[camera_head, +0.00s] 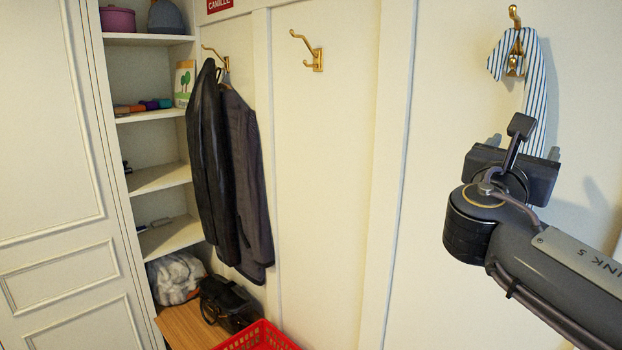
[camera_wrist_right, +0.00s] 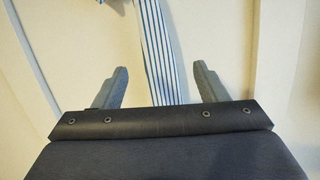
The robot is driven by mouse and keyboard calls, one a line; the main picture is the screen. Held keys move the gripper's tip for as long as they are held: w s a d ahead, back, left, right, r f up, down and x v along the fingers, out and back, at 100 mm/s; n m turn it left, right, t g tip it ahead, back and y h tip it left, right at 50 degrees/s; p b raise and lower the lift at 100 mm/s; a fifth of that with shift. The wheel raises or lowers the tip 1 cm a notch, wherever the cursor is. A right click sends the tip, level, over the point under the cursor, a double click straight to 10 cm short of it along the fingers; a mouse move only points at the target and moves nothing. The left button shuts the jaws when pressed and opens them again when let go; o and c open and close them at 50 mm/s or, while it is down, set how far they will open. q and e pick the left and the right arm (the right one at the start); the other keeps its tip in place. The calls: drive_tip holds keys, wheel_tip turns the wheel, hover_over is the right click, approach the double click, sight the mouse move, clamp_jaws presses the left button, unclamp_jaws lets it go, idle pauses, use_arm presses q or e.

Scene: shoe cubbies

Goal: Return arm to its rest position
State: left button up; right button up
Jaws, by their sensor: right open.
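My right arm comes in from the right in the head view. Its gripper (camera_head: 519,128) is in front of the lower part of a blue-and-white striped cloth (camera_head: 534,95). The cloth hangs over a brass hook (camera_head: 515,62) on the right wall panel. In the right wrist view the two grey fingers (camera_wrist_right: 160,82) stand wide apart, with the striped cloth (camera_wrist_right: 153,45) showing between them. The jaws do not close on it. How far the cloth is from the fingers is hard to tell. My left gripper is not in view.
Dark jackets (camera_head: 228,170) hang from a hook on the left. A bare brass hook (camera_head: 309,52) is at the middle. Shelves (camera_head: 158,180) stand at the left. Below are a wooden bench (camera_head: 185,328), a black bag (camera_head: 228,303) and a red basket (camera_head: 262,338).

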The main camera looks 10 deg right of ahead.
drive_tip(key=s+a+f+m+g+y, duration=0.1)
drive_tip(key=s+f+m+g+y, duration=0.35)
drive_tip(key=f, duration=0.95)
drive_tip(key=s+f+m+g+y, duration=0.2)
drive_tip(key=s+f+m+y, duration=0.5)
drive_tip(key=f, duration=0.6)
drive_tip(key=s+a+f+m+y, duration=0.4)
drive_tip(key=s+a+f+m, duration=0.1)
drive_tip(key=a+f+m, duration=0.1)
drive_tip(key=s+a+f+m+y, duration=0.4)
drive_tip(key=s+a+f+m, duration=0.1)
drive_tip(key=a+m, duration=0.4)
drive_tip(key=shift+s+a+f+g, duration=0.2)
drive_tip(key=shift+a+f+g, duration=0.25)
drive_tip(key=shift+f, duration=0.15)
